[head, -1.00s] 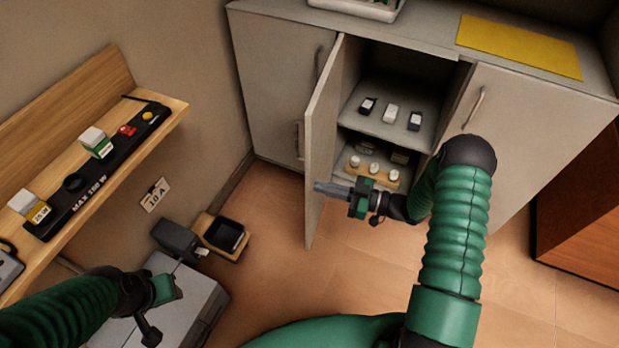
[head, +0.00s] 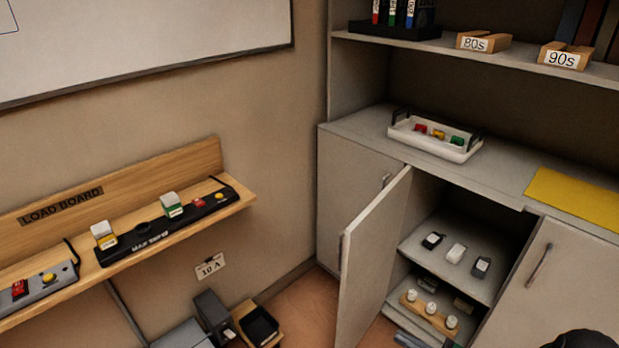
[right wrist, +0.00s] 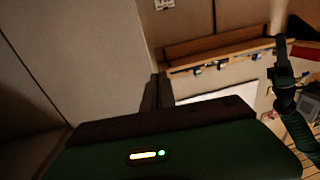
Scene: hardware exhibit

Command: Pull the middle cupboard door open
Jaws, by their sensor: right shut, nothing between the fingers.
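The middle cupboard door (head: 374,262) is a pale grey panel. It stands swung well out from the cabinet, hinged on its left, with its handle (head: 341,250) on the outer face. The shelves behind it are exposed. My right gripper (head: 408,339) only just shows at the bottom edge of the head view, on the inner side of the door, shut and empty. In the right wrist view, its green body fills the bottom and a pale panel (right wrist: 95,50), likely the door, stands at left. My left gripper (right wrist: 284,75) shows dark and small at right there; its jaws are unclear.
The right cupboard door (head: 545,275) and left cupboard door (head: 355,190) are closed. Inside, small blocks stand on a shelf (head: 420,240) above a wooden strip with white knobs (head: 430,312). A white tray (head: 435,142) sits on top. The load board (head: 190,165) is at left.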

